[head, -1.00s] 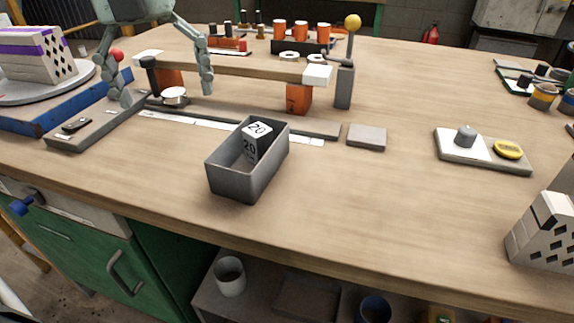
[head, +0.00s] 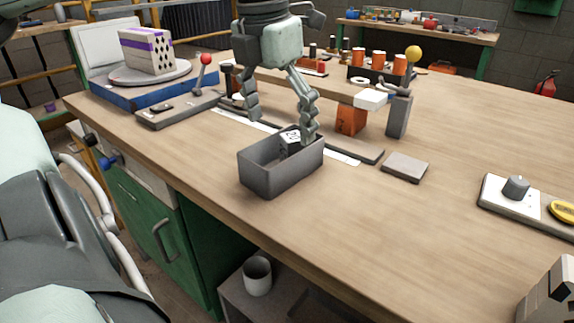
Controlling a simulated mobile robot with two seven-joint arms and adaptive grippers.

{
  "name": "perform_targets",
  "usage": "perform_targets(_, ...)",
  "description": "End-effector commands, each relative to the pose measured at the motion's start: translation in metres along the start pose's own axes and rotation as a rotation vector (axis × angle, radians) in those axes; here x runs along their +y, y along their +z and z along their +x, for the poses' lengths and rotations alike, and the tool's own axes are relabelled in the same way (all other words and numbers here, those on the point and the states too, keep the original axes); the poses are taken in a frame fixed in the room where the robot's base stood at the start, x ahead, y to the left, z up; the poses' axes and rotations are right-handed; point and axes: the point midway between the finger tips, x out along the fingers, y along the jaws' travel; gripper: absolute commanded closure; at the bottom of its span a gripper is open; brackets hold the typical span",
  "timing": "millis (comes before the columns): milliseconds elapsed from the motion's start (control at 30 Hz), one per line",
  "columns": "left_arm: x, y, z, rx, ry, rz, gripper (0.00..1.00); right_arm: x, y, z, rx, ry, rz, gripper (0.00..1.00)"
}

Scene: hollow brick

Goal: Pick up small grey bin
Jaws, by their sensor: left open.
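The small grey bin (head: 268,177) stands upright on the wooden workbench, near its front edge. A cube marked 20 (head: 291,139) lies inside it, partly hidden. My left gripper (head: 281,129) is open and points down above and behind the bin. One finger is near the bin's far right side and overlaps the cube in the picture. The other finger is left of the bin, beyond its far edge. I cannot tell whether either finger touches the bin. My right gripper is not in the picture.
A turntable with a perforated brick (head: 148,52) stands at the far left.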

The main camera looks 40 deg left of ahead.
Motion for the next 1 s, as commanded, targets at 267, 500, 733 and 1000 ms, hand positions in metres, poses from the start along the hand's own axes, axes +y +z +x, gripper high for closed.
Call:
perform_targets(267,-0.003,-0.004,0.039,0.005,-0.003,-0.001,0.11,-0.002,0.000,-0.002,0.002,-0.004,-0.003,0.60)
perform_targets(500,-0.002,-0.003,0.058,0.000,0.000,-0.003,0.11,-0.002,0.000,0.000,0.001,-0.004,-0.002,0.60)
perform_targets(733,-0.002,-0.003,0.058,-0.001,0.000,-0.003,0.17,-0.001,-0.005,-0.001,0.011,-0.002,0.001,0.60)
perform_targets(1000,-0.002,-0.003,0.058,-0.001,0.001,-0.004,0.51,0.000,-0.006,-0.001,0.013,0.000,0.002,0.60)
